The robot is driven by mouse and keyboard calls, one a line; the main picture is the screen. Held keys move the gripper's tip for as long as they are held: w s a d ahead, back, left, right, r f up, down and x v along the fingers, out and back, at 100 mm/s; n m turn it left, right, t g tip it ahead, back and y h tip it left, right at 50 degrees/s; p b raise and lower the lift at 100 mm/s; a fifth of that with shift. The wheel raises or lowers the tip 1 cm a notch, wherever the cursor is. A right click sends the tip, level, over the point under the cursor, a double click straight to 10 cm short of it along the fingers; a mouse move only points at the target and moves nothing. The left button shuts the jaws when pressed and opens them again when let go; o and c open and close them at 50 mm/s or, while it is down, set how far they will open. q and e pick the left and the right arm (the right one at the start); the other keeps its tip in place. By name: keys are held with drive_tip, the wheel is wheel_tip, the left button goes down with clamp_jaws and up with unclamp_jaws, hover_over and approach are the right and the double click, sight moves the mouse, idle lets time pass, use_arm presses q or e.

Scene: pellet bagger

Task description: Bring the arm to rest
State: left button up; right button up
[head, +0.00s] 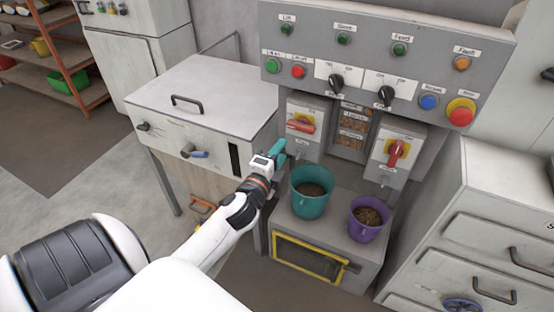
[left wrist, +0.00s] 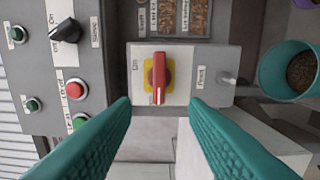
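My left gripper (head: 278,152) reaches in from the left, in front of the bagger and just left of and below the left red rotary switch (head: 302,124). In the left wrist view its teal fingers (left wrist: 160,102) are spread apart with nothing between them. The same red handle (left wrist: 158,78) on its yellow plate shows just beyond the fingertips, apart from them as far as I can tell. In the head view this handle lies nearly level. My right gripper is not in view.
A teal bucket (head: 311,192) and a purple bucket (head: 368,219) with pellets stand on the grey ledge right of my gripper. The right red switch (head: 396,153) points nearly upright. A grey cabinet (head: 205,95) stands left, drawers (head: 480,235) right.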

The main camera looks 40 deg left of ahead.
use_arm(q)
drive_tip(key=shift+s+d, duration=0.15)
drive_tip(key=shift+s, duration=0.45)
drive_tip(key=s+d+f+n+g+h, duration=0.1)
drive_tip(key=s+f+n+g, duration=0.15)
drive_tip(key=f, duration=0.95)
drive_tip(key=s+d+f+n+g+h, duration=0.1)
drive_tip(key=s+d+f+n+g, duration=0.2)
drive_tip(key=f, duration=0.8)
drive_tip(key=s+f+n+g+h, duration=0.1)
drive_tip(key=s+f+g, duration=0.25)
drive_tip(key=f, duration=0.85)
drive_tip(key=s+d+f+n+g, duration=0.2)
drive_tip(key=s+f, duration=0.4)
drive_tip(key=s, duration=0.4)
drive_tip(key=s+d+f+n+g+h, duration=0.1)
drive_tip(key=s+d+f+n+g, duration=0.1)
drive_tip(key=s+f, duration=0.5)
drive_tip(key=s+d+f+n+g, duration=0.2)
drive_tip(key=s+f, duration=0.5)
drive_tip(key=s, duration=0.7)
drive_tip(key=shift+s+d+f+g, duration=0.25)
drive_tip(key=shift+d+g, duration=0.45)
drive_tip(key=shift+d, duration=0.3)
